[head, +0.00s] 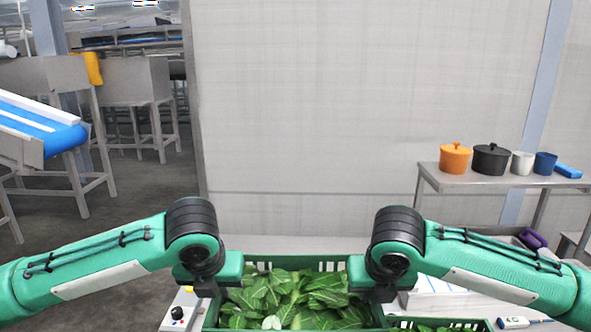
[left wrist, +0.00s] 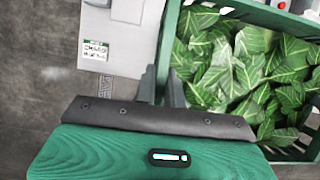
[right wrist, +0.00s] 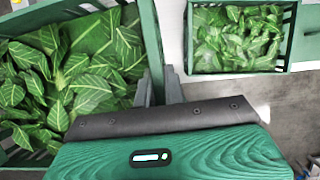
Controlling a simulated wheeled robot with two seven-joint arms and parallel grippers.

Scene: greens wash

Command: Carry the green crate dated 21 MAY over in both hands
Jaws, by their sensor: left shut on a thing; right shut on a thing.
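A green crate (head: 325,262) full of dark green leaves is in front of me, at the bottom middle of the head view. My left gripper (head: 207,288) is shut on its left wall, which shows in the left wrist view (left wrist: 174,40). My right gripper (head: 378,292) is shut on its right wall, which shows in the right wrist view (right wrist: 151,45). No date is readable on the crate. Its near side is cut off in the head view, and I cannot tell whether it is lifted.
A second green crate of leaves (right wrist: 188,45) stands to the right, apart from the held one. A steel table (head: 470,180) at the back right bears pots and cups. A pale wall stands ahead.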

